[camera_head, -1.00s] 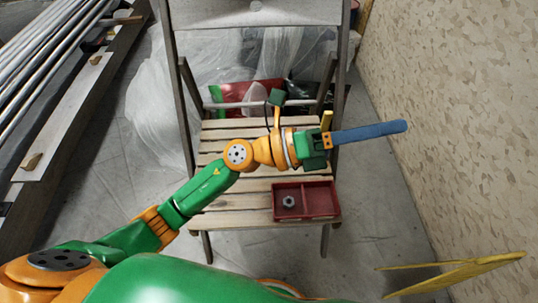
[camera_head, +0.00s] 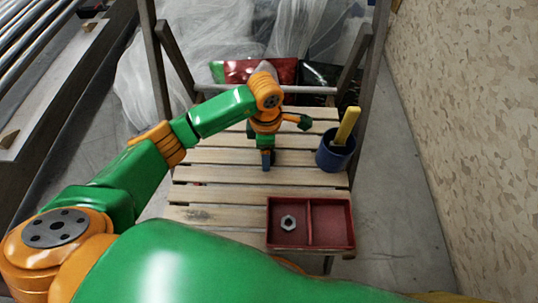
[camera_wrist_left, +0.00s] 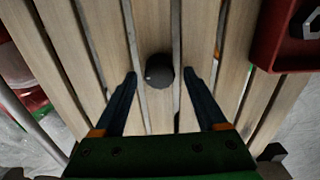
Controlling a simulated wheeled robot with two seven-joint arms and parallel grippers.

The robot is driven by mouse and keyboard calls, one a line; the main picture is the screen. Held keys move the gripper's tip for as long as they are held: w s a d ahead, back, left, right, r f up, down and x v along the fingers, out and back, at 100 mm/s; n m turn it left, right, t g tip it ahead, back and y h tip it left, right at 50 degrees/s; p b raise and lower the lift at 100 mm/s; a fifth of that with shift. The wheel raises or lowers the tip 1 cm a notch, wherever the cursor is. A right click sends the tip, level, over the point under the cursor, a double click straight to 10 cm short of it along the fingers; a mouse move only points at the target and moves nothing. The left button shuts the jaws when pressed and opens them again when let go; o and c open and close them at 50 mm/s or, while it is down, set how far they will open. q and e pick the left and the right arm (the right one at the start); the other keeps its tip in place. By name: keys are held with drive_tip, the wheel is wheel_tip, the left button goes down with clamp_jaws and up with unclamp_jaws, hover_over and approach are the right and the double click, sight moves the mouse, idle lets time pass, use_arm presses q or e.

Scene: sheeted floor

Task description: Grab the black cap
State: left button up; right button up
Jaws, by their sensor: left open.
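In the left wrist view the black cap (camera_wrist_left: 159,72), a small dark round piece, rests on the wooden slats. My left gripper (camera_wrist_left: 160,76) is open and empty, with one blue finger on each side of the cap in the picture. The fingers do not appear to touch it, and how high they are above the slats is hard to tell. In the head view my left gripper (camera_head: 266,160) points down over the middle of the chair seat, and the cap is hidden there. My right gripper is not in view.
The slatted wooden chair seat (camera_head: 212,193) carries a red two-compartment tray (camera_head: 344,249) with a metal nut (camera_head: 288,222) in its left compartment. A blue cup (camera_head: 333,159) holding a yellow-handled item (camera_head: 347,125) stands at the right. Plastic sheeting and bags lie behind; a wall is at right.

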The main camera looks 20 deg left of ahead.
use_arm(q)
drive_tip(key=shift+f, duration=0.1)
clamp_jaws()
